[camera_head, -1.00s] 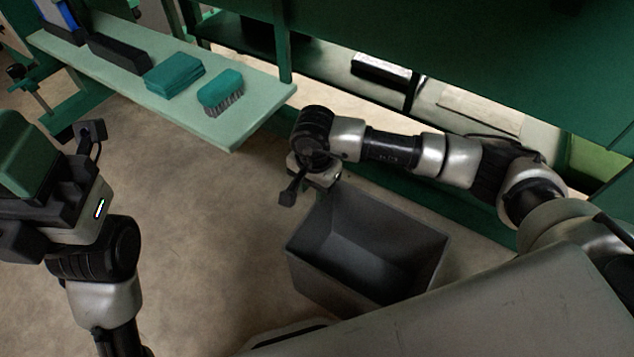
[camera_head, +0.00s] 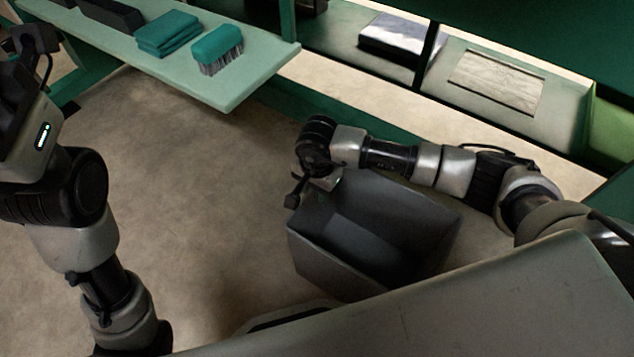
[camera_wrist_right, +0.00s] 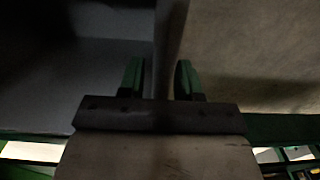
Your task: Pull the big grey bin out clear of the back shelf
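The big grey bin (camera_head: 330,257) stands on the floor, open side up, and looks empty. Its far rim is partly hidden by my right arm, and my body is close to its near right side. My right gripper (camera_head: 318,187) is at the bin's far left corner, with its fingertips hidden in the head view. The back shelf (camera_head: 477,118) is behind my right arm. My left wrist shows at the left edge, but its fingers are out of view.
A pale green bench (camera_head: 235,92) at upper left holds a teal brush (camera_head: 218,46), folded teal cloths (camera_head: 167,32) and a dark block (camera_head: 112,13). A flat patterned panel (camera_head: 497,80) lies on the back shelf. Bare floor (camera_head: 200,200) lies left of the bin.

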